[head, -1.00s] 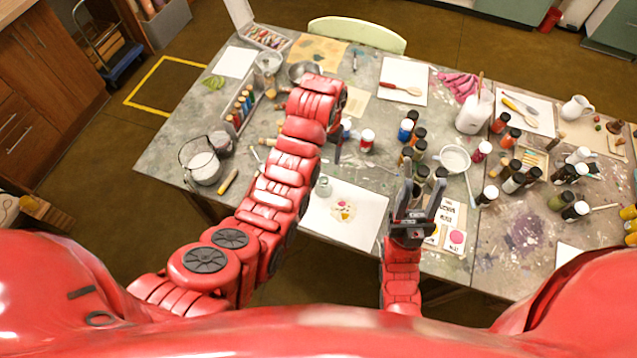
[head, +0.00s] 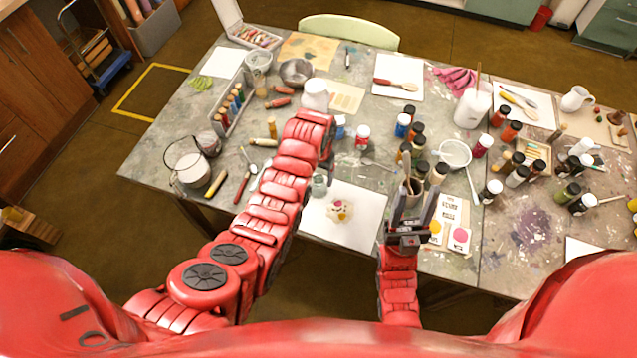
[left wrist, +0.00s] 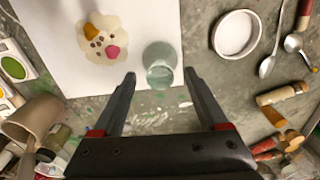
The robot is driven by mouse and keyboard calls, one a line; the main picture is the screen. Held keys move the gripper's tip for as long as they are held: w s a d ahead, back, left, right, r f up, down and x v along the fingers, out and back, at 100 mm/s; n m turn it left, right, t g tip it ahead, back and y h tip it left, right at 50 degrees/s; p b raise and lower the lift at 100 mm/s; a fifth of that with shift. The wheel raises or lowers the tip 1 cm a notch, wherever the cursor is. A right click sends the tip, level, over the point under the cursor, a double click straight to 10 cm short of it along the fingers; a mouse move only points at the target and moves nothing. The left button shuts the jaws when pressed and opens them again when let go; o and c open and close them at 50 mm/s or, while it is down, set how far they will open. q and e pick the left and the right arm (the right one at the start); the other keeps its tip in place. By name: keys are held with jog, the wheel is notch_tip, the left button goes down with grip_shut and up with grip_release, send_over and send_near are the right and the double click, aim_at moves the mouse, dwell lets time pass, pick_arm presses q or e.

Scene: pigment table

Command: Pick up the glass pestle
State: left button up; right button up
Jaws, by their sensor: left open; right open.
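The glass pestle (head: 320,184), a small pale green clear piece, stands at the upper left edge of a white sheet. In the left wrist view the pestle (left wrist: 160,60) shows as a round glass shape just beyond and between the fingertips. My left gripper (left wrist: 160,76) is open and empty, its fingers apart on either side of the pestle's near end; I see no contact. In the head view its fingers are mostly hidden by my left arm.
The white sheet (head: 362,228) bears a pale palette with pigment heaps (head: 340,210). A brown cup (left wrist: 35,122) and white dish (left wrist: 236,34) flank the left gripper. Paint bottles crowd the right; a pale jug (head: 315,94) stands behind my left arm.

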pick_arm(q)
jog(key=shift+f+p, duration=0.4)
jog(key=shift+f, duration=1.05)
grip_shut()
